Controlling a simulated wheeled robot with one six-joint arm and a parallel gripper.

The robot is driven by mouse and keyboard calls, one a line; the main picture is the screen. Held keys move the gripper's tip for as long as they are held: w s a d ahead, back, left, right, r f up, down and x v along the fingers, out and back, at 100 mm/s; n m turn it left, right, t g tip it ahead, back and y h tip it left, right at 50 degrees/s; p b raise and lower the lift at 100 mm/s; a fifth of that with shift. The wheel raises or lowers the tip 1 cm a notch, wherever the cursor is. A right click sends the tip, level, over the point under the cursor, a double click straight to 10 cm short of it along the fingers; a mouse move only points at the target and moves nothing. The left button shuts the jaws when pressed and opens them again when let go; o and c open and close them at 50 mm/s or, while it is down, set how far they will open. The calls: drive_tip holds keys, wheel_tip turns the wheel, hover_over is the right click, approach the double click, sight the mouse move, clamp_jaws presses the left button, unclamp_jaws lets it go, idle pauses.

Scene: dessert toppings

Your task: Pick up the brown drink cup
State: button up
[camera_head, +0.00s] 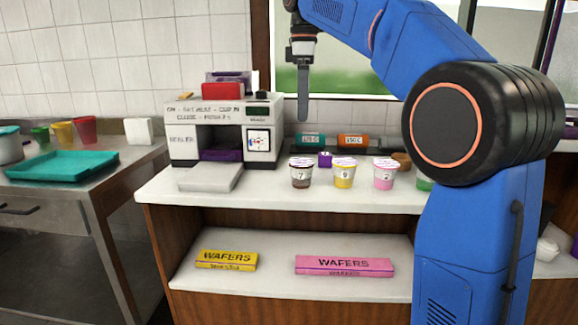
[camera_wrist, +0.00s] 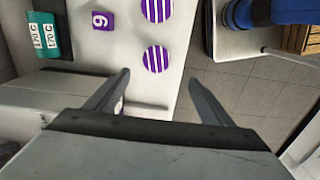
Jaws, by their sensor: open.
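The brown drink cup (camera_head: 301,177) stands upright on the white counter, leftmost in the row, with a striped lid and a 7 on its label. In the wrist view, the lower striped lid (camera_wrist: 157,60) appears to be this cup's, judging by the row's layout; its sides are hidden. My gripper (camera_head: 303,110) hangs above and behind the cup, apart from it. In the wrist view, my gripper (camera_wrist: 160,77) has its fingers wide apart with nothing between them.
A yellow cup (camera_head: 344,176) and a pink cup (camera_head: 384,178) stand to the right; a green cup (camera_head: 424,184) is partly hidden by my arm. The sealer machine (camera_head: 258,155) is left. A purple cube (camera_head: 325,160) and teal box (camera_head: 311,140) sit behind.

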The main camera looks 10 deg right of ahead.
approach(302, 162)
drive_tip(key=f, duration=0.5)
drive_tip(key=shift+s+a+f, duration=0.2)
drive_tip(key=shift+f, duration=0.05)
drive_tip(key=shift+w+d+f, duration=0.15)
drive_tip(key=shift+f, duration=2.55)
drive_tip(key=c, duration=1.2)
